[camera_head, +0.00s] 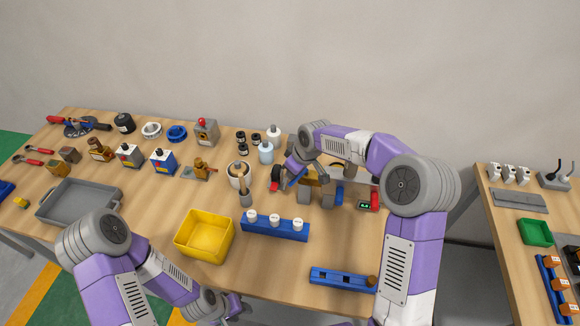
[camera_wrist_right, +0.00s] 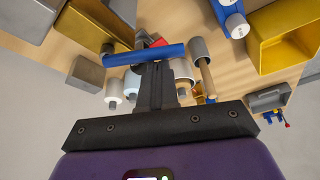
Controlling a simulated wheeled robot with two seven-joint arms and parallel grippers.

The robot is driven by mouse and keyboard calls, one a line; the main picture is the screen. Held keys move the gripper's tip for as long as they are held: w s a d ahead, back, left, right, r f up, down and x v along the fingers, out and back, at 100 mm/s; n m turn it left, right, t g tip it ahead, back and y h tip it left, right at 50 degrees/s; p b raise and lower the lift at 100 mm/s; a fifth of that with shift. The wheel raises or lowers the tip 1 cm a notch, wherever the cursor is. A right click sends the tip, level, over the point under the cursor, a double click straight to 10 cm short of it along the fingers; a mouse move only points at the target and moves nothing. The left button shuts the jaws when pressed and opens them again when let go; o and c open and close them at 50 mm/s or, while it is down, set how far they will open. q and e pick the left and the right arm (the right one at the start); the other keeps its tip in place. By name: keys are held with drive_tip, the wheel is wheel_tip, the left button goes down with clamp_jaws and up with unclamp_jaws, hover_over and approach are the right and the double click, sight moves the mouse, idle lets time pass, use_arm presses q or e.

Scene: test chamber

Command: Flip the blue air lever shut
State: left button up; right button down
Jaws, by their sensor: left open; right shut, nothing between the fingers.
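The blue lever (camera_wrist_right: 140,55) is a flat bar lying across the right wrist view, just beyond my right gripper's fingertips (camera_wrist_right: 156,68). My right gripper (camera_head: 287,176) is shut and empty, pointing down at the lever. The fingertips overlap the bar in the wrist view; I cannot tell if they touch it. The wrist partly hides the brass-coloured fixture (camera_head: 312,188) beside it. My left gripper (camera_head: 238,308) is open and empty at the bottom of the head view.
A yellow bin (camera_head: 205,235) and a blue block with white-topped pegs (camera_head: 274,229) stand in front. A mortar (camera_head: 239,174) and small bottles are left of the lever. Bare table lies front-centre.

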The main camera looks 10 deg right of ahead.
drive_tip(key=n, duration=0.1)
drive_tip(key=s+d+n, duration=0.1)
drive_tip(key=n, duration=0.1)
drive_tip(key=shift+s+g+y, duration=0.15)
drive_tip(key=shift+g+y, duration=0.15)
drive_tip(key=shift+g, duration=0.1)
drive_tip(key=shift+w+d+p, duration=0.3)
drive_tip(key=shift+w+p, duration=0.3)
drive_tip(key=shift+w, duration=0.15)
drive_tip(key=v, duration=0.7)
drive_tip(key=shift+r, duration=0.25)
drive_tip(key=shift+s+d+f, duration=0.1)
drive_tip(key=shift+s, duration=0.05)
